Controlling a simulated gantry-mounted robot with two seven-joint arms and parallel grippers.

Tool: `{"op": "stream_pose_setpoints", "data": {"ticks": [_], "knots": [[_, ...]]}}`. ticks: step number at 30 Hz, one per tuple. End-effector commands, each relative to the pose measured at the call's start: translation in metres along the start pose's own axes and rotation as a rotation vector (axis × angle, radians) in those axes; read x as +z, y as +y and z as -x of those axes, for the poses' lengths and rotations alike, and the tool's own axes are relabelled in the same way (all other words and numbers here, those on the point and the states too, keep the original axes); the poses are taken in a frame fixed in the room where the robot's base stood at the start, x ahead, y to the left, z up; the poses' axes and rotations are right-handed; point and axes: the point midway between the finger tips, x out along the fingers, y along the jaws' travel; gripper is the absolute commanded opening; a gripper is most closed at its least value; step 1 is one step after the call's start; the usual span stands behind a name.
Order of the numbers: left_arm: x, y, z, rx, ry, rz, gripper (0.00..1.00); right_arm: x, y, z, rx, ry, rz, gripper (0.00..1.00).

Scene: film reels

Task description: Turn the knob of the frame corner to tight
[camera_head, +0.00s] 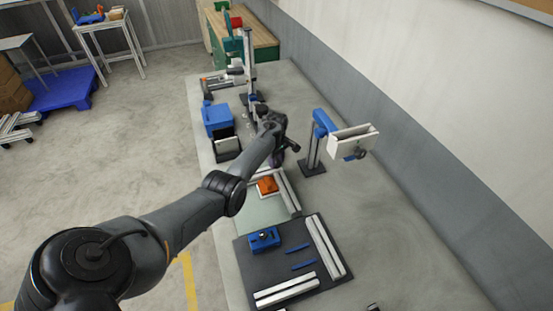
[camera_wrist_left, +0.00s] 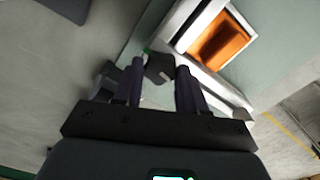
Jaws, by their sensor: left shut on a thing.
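The frame corner shows in the head view as white profiles (camera_head: 288,190) meeting on a pale green plate, with an orange piece (camera_head: 267,185) inside the angle. In the left wrist view the white profiles (camera_wrist_left: 188,22) and the orange piece (camera_wrist_left: 222,40) lie at the upper right. My left gripper (camera_wrist_left: 160,72) is at the corner's outer side, its two fingers on either side of a dark knob (camera_wrist_left: 158,66). It is shut on this knob. A small green mark (camera_wrist_left: 147,50) shows just beyond the knob. The hand hides the knob in the head view.
A dark mat (camera_head: 250,275) with white profiles, a blue block (camera_head: 264,239) and blue strips lies nearer on the bench. A stand with a blue arm (camera_head: 322,122) and white box (camera_head: 352,141) rises to the right. A blue bin (camera_head: 217,118) stands left of the hand.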

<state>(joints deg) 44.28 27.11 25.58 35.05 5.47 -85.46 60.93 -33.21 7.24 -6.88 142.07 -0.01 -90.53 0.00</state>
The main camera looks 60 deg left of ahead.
Motion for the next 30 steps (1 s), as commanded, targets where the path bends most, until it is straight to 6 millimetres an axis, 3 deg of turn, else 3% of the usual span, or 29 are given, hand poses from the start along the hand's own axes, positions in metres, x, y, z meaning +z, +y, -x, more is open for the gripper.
{"op": "stream_pose_setpoints", "data": {"ticks": [12,30], "knots": [[0.000,0.001,0.001,0.000,-0.001,-0.377,0.10,-0.005,0.000,0.016,-0.002,0.000,-0.002,0.43],[0.001,0.001,0.000,0.000,0.000,-0.949,0.10,-0.008,-0.001,0.024,-0.007,0.001,-0.009,0.43]]}}
